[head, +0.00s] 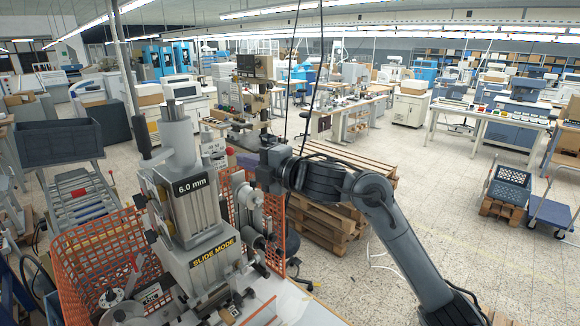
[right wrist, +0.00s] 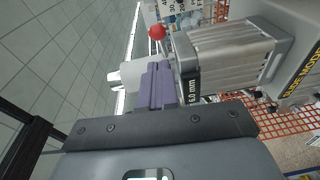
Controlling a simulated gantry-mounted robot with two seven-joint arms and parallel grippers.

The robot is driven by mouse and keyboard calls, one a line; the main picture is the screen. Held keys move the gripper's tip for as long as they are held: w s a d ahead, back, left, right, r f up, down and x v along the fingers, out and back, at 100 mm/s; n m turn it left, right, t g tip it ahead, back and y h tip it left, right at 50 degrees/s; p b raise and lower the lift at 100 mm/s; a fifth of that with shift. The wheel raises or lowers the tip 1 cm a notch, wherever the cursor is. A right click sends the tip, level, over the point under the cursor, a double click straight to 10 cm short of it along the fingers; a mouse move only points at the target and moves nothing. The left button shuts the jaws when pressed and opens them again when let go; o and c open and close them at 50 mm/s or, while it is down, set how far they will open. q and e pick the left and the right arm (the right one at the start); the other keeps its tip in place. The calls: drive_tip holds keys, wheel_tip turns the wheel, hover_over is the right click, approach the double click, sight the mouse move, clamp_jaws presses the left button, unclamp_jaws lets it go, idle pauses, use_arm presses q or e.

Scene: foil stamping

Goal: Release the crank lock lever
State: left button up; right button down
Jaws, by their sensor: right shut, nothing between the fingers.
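The grey stamping machine (head: 190,205) stands at the left of the head view, with a "6.0 mm" display and a "SLIDE MODE" label. My right gripper (head: 268,168) is to the right of its head, apart from it. In the right wrist view its purple fingers (right wrist: 158,78) are together and hold nothing. Beyond them a round red knob (right wrist: 156,32) shows beside the machine's ribbed metal block (right wrist: 226,55). I cannot tell whether this knob belongs to the crank lock lever. I cannot make out the lever clearly in the head view. My left gripper is out of view.
Orange mesh guards (head: 100,250) flank the machine. A stack of wooden pallets (head: 345,215) stands behind my right arm. The floor at the right is mostly open.

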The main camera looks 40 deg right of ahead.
drive_tip(key=s+d+b, duration=0.2)
drive_tip(key=s+d, duration=0.3)
drive_tip(key=s, duration=0.2)
drive_tip(key=shift+s+d+r+b, duration=0.15)
drive_tip(key=shift+s+b, duration=0.05)
drive_tip(key=shift+b, duration=0.2)
